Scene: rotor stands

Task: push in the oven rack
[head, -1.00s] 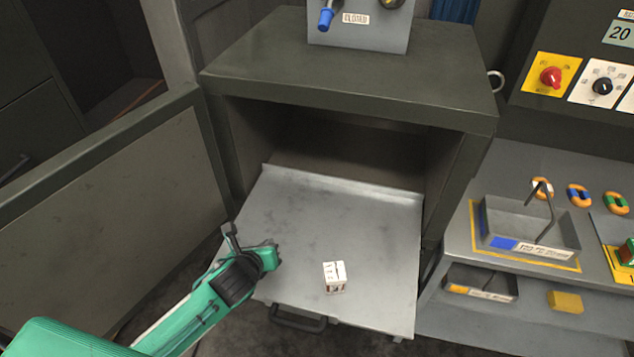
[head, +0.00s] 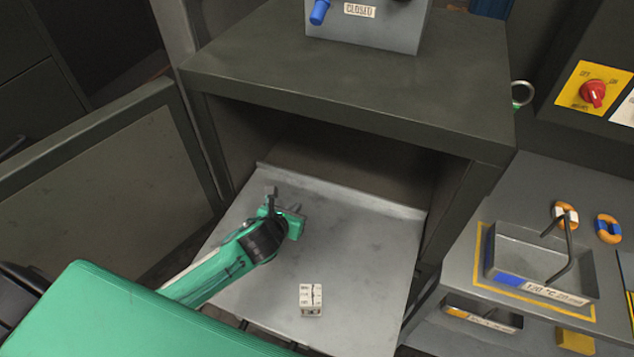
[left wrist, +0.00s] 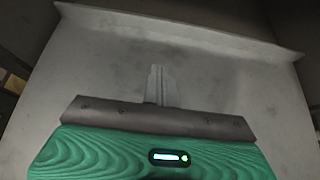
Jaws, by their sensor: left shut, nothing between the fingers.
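The oven rack is a flat grey metal tray (head: 370,255) with a raised back lip, pulled part way out of the dark oven cavity. Its surface and back lip also fill the left wrist view (left wrist: 225,85). A small white block (head: 311,299) sits on the tray's front part. My left gripper (head: 282,207) is over the tray's left half, near the oven mouth, with its fingers together and empty. Its closed fingers show in the left wrist view (left wrist: 161,85), pointing towards the back lip. I cannot tell whether they touch the tray. My right gripper is not in view.
The open oven door (head: 100,190) stands at the left. A grey box labelled CLOSED (head: 385,25) sits on the oven top. To the right, a bench holds a metal bin (head: 540,262) and orange-banded rings (head: 607,229). A red knob (head: 593,93) is above.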

